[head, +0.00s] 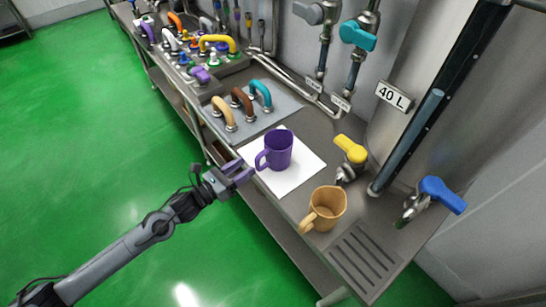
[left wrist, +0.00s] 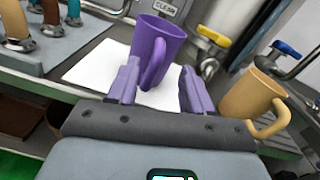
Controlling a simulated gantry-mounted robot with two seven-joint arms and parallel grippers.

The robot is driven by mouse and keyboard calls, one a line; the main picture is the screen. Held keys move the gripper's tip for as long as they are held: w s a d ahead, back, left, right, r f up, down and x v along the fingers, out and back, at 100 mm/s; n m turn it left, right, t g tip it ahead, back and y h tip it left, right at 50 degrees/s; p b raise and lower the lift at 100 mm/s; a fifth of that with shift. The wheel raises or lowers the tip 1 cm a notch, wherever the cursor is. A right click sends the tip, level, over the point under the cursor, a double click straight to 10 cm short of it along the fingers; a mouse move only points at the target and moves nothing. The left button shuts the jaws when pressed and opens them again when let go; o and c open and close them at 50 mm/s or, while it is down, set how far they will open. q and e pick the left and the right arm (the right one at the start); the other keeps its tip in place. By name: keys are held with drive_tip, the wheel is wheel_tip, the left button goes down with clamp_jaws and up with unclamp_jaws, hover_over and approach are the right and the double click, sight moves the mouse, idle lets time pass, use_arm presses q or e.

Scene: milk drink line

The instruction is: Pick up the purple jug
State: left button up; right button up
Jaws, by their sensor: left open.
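The purple jug (head: 279,149) stands upright on a white square mat (head: 310,162) on the steel counter. Its handle points left, toward my left gripper, in the head view. My left gripper (head: 243,172) has purple fingers and is just short of the handle, near the counter's front edge. In the left wrist view the purple jug (left wrist: 158,45) shows beyond my open left gripper (left wrist: 155,88), with its handle seen between the two fingers. Nothing is held; whether a finger touches the handle I cannot tell. My right gripper is not in view.
A tan jug (head: 328,205) stands right of the mat, near a drain grate (head: 364,258). A yellow-handled tap (head: 351,150) and a blue-handled tap (head: 441,194) are behind. Several curved handles stand on a grey mat (head: 279,103) to the left. Green floor lies in front.

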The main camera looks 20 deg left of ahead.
sight(257, 157)
use_arm(q)
drive_tip(key=shift+r+x, duration=0.15)
drive_tip(key=shift+x, duration=1.45)
drive_tip(key=shift+r+x, duration=0.1)
drive_tip(key=shift+x, duration=1.5)
drive_tip(key=shift+a, duration=0.1)
drive_tip(key=shift+c, duration=0.4)
clamp_jaws()
